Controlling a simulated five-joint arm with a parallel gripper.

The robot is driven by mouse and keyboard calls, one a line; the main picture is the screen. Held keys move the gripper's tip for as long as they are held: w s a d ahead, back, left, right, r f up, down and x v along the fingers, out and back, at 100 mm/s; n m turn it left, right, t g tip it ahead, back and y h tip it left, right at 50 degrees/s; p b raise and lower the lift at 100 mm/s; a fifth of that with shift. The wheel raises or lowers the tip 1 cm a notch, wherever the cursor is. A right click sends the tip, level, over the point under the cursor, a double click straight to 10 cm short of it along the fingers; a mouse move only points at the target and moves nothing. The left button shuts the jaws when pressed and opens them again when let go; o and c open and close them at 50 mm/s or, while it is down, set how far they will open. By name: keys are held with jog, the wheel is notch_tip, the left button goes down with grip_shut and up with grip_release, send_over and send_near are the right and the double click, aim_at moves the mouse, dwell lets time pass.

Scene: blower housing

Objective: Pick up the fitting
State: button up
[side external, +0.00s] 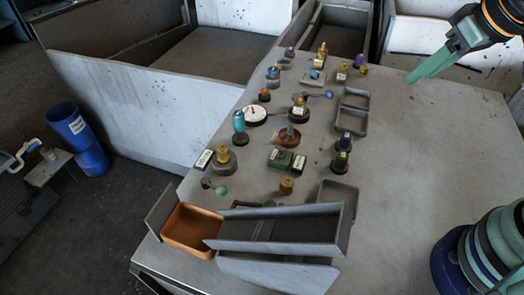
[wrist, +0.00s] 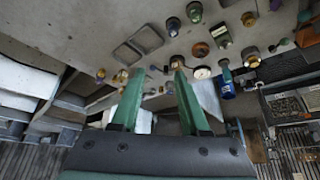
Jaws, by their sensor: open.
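My gripper (side external: 412,79) is raised at the upper right in the side view, apart from the small parts on the table. Its two green fingers (wrist: 159,72) are spread in the wrist view, with nothing held between them. Several small brass-coloured parts that look like fittings stand on the table. One brass part (side external: 222,153) is on a dark round base at the left, another (side external: 286,186) stands near the front trays, and another (side external: 342,72) is toward the back. I cannot tell which one is the fitting named.
The grey table (side external: 420,150) is clear on its right side. Small grey trays (side external: 352,121) line the middle. An orange tray (side external: 188,230) and a long grey bin (side external: 275,228) sit at the front edge. A white dial (side external: 256,113) and a blue-topped part (side external: 239,122) stand among the parts.

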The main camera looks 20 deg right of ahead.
jog(key=o, duration=0.3)
jog(key=w+a+r+m+g, duration=0.1)
jog(key=w+a+r+m, duration=0.25)
jog(key=w+a, duration=0.2)
jog(key=m+g, duration=0.5)
jog(key=m, duration=1.2)
send_over(224, 149)
jog(key=f, duration=1.9)
jog(key=shift+s+f, duration=0.25)
jog(key=shift+f, duration=0.05)
jog(key=shift+w+f, duration=0.15)
jog(key=shift+f, duration=1.3)
jog(key=shift+w+f, duration=0.15)
jog(key=shift+f, duration=1.3)
